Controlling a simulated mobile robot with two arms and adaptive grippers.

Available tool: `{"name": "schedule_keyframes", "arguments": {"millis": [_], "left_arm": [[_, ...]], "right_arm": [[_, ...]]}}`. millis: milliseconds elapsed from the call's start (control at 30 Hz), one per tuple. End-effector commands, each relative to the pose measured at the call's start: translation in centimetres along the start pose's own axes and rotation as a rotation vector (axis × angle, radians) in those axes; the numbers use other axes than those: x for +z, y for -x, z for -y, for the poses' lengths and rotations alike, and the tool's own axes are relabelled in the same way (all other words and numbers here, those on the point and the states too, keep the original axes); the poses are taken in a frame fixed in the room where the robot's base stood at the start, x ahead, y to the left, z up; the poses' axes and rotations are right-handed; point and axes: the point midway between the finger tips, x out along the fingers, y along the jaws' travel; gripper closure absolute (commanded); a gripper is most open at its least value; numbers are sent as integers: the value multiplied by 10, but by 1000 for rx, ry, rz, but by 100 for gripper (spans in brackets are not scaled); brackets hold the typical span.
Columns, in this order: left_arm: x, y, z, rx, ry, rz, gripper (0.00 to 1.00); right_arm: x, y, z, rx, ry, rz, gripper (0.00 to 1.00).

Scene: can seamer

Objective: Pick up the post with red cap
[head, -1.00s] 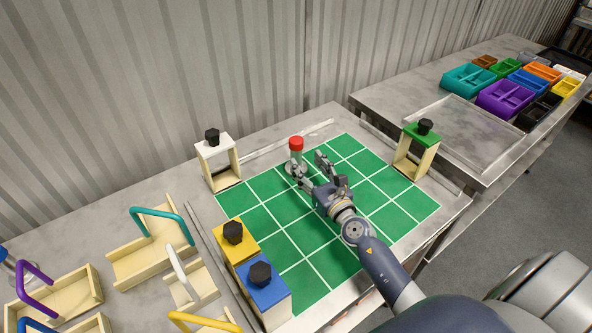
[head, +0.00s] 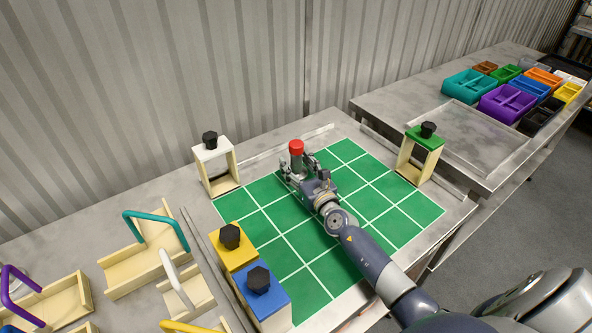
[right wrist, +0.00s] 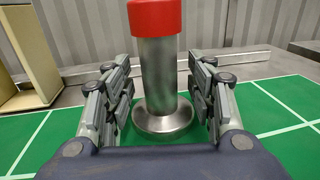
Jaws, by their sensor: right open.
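The post with red cap (head: 297,160) stands upright near the back edge of the green gridded mat (head: 270,221). In the right wrist view the post (right wrist: 156,75) is a grey metal cylinder on a round flared base, with a red cap on top. My right gripper (head: 298,167) is open, with its fingers on either side of the post. In the right wrist view the fingers of the right gripper (right wrist: 158,100) show gaps to the post on both sides. The lower post is partly hidden by the gripper in the head view. My left gripper is not in view.
A white-topped wooden stand (head: 211,150) is left of the post, a green-topped one (head: 424,138) right. Yellow (head: 233,247) and blue (head: 263,294) blocks with black knobs stand at the mat's left edge. Wooden holders with coloured handles are farther left. The mat's right part is clear.

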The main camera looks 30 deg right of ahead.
Motion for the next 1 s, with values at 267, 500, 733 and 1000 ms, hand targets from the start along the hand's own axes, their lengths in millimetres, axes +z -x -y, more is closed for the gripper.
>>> {"name": "schedule_keyframes", "arguments": {"millis": [267, 500, 733, 1000], "left_arm": [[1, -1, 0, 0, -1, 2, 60], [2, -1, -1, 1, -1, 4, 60], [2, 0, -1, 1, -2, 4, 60], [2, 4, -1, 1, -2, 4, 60]], "right_arm": [[0, -5, 0, 0, 0, 0, 49], [0, -4, 0, 0, 0, 0, 94], [3, -5, 0, -1, 0, 4, 100], [9, -5, 0, -1, -1, 5, 100]]}}
